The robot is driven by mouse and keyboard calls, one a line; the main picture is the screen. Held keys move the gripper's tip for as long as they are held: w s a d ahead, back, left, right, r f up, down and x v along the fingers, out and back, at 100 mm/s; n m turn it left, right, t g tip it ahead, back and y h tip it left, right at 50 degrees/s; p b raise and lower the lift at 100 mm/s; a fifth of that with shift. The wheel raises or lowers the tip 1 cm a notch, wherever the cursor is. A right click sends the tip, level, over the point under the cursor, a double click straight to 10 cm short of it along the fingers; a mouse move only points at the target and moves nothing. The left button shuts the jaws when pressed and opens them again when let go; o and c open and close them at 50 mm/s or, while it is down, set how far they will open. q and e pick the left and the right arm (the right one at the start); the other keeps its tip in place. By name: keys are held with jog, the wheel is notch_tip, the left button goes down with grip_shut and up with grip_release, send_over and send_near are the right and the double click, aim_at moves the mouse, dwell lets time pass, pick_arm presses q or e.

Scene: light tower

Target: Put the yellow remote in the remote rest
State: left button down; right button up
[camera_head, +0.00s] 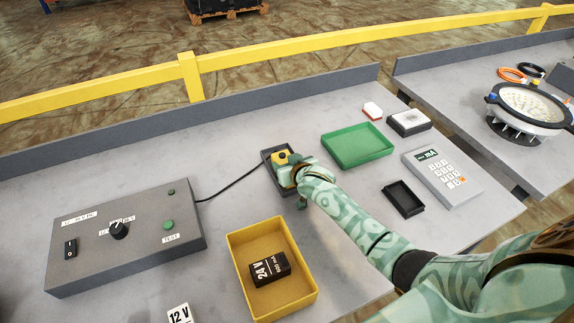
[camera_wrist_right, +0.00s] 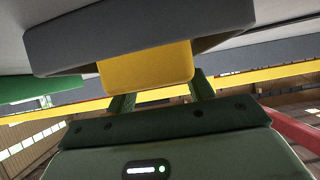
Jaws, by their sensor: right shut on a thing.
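The yellow remote (camera_head: 281,157) is at the dark grey remote rest (camera_head: 267,157), near the middle of the table. My right gripper (camera_head: 290,168) is shut on the remote and covers part of it and of the rest. In the right wrist view the remote (camera_wrist_right: 146,68) lies between the two fingers (camera_wrist_right: 160,95). There the wall of the rest (camera_wrist_right: 140,38) hides one end of the remote, so it seems partly inside the rest. I cannot tell whether it touches the bottom. My left gripper is not in view.
A black cable (camera_head: 232,185) runs from the rest to the grey control box (camera_head: 125,240). A yellow tray (camera_head: 295,300) with a black battery block (camera_head: 270,269) stands in front. A green tray (camera_head: 357,147), a small black tray (camera_head: 404,199) and a meter (camera_head: 441,178) are to the right.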

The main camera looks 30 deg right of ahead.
jog(key=shift+f, duration=0.1)
jog(key=o, duration=1.1)
jog(key=shift+r, duration=0.3)
jog(key=p+v, duration=0.4)
jog(key=v, duration=0.8)
jog(key=shift+p, duration=0.3)
